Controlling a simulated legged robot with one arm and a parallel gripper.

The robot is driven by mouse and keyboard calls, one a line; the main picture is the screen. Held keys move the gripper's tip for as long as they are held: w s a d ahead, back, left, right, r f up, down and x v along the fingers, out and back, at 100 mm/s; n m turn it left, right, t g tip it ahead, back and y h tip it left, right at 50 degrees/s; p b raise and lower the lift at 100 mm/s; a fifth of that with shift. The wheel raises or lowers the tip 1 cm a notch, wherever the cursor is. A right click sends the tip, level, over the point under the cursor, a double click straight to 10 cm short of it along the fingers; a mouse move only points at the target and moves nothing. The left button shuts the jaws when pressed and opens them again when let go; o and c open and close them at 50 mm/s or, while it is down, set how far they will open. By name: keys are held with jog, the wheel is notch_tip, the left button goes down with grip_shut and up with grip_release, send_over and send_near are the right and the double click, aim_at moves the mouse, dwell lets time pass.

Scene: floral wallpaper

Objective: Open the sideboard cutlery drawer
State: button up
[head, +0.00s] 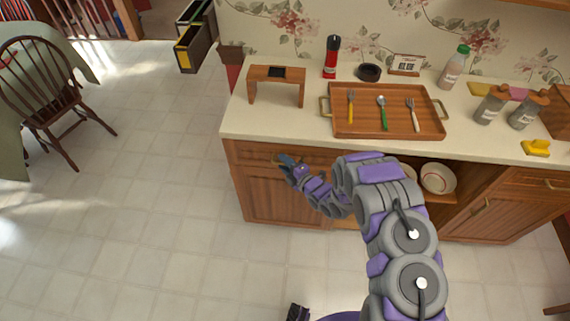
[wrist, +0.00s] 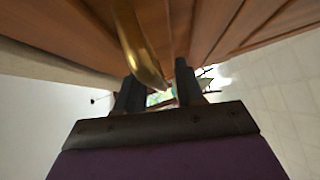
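The wooden sideboard (head: 290,205) stands at the right with a pale countertop. Its upper left drawer (head: 250,155) looks closed. My gripper (head: 287,160) is at that drawer front, covering most of its handle in the head view. In the wrist view, the curved brass handle (wrist: 138,45) comes down toward the gap between the two dark fingers of my gripper (wrist: 158,88). The fingers are apart, with a visible gap. I cannot tell whether either finger touches the handle.
A tray (head: 390,126) with cutlery, a small wooden stand (head: 276,71), a red bottle (head: 331,57) and jars stand on the countertop. Bowls (head: 437,179) sit in an open shelf to the right. The tiled floor (head: 150,200) to the left is clear, beyond which stands a chair (head: 45,95).

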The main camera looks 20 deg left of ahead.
grip_shut()
jog(key=shift+s+f, duration=0.1)
dwell(0.4)
